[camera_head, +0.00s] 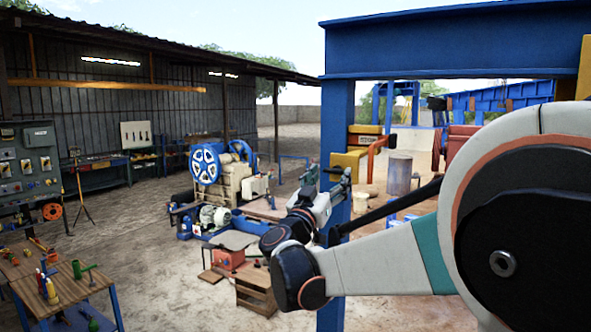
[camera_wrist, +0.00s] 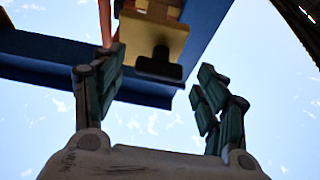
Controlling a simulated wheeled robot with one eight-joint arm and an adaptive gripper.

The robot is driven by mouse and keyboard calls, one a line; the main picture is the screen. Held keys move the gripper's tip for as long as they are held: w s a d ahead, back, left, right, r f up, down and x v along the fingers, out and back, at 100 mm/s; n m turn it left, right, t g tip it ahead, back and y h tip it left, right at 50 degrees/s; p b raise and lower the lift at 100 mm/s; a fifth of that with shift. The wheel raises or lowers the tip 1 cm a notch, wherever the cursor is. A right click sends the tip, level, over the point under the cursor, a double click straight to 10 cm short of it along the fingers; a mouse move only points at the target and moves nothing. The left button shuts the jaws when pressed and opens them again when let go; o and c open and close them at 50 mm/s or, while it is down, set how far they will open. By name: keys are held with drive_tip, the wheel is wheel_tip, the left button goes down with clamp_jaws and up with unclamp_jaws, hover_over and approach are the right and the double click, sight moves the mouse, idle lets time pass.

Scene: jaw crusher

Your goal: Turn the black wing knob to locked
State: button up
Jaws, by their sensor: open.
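A yellow box (camera_wrist: 152,35) hangs on the blue beam at the top of the wrist view. My gripper (camera_wrist: 161,82) is open and empty. In the wrist view its two green-grey fingers stand on either side of the black piece, with sky between; I see no contact. In the head view my gripper (camera_head: 325,178) is beside the yellow box (camera_head: 344,164) on the blue post. The knob cannot be made out there.
The blue post (camera_head: 337,115) and beam (camera_head: 455,45) stand close to my arm. An orange-red lever (camera_head: 381,143) is right of the yellow box. The jaw crusher with its blue flywheel (camera_head: 205,164) is behind left. A workbench (camera_head: 60,280) and control panel (camera_head: 27,165) are at left.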

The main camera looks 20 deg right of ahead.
drive_tip(key=shift+x, duration=0.85)
drive_tip(key=shift+c, duration=0.3)
drive_tip(key=shift+s, duration=0.1)
drive_tip(key=c, duration=1)
